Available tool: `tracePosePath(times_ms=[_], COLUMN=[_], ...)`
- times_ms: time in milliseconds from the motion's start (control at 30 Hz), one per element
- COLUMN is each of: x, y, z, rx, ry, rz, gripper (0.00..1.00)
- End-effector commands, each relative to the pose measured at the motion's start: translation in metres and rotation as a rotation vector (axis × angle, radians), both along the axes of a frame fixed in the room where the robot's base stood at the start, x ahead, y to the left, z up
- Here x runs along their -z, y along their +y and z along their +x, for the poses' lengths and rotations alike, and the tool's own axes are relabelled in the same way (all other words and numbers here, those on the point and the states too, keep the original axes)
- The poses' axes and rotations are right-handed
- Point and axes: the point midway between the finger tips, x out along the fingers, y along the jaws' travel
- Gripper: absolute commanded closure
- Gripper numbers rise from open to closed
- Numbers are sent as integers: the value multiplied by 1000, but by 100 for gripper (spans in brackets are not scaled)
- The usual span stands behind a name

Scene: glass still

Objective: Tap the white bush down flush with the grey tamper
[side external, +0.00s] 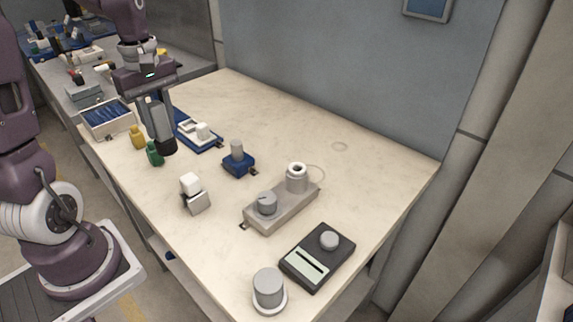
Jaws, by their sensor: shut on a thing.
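My gripper (158,122) is at the upper left, pointing down. It is shut on a grey upright tool with a dark lower end, which looks like the grey tamper (167,146), held next to the green bottle. The fingers partly hide it, and I cannot tell its clearance above the table. A white ring with a dark hole, which looks like the white bush (297,168), sits on top of a grey cylinder at the back end of a grey block (282,212). The gripper is well to the left of it and apart. I cannot tell how far the ring stands proud.
A grey knob (267,202) stands on the block's front end. Nearby are a blue block with a grey post (238,161), a white cube on a grey stand (191,184), a dark scale (317,257) and a grey cylinder (269,288). The table's back right is mostly clear.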

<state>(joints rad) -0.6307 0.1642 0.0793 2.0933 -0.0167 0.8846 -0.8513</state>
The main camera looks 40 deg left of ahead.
Motion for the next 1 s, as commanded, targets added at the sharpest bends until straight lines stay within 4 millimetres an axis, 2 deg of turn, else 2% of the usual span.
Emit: tracePosePath(times_ms=[733,867,1000], x=[-1,-9,-24], y=[-1,-13,-49], z=[4,31,81], rx=[8,66,176], ry=[-1,-3,-4], rz=[1,2,2], gripper=[100,100,100])
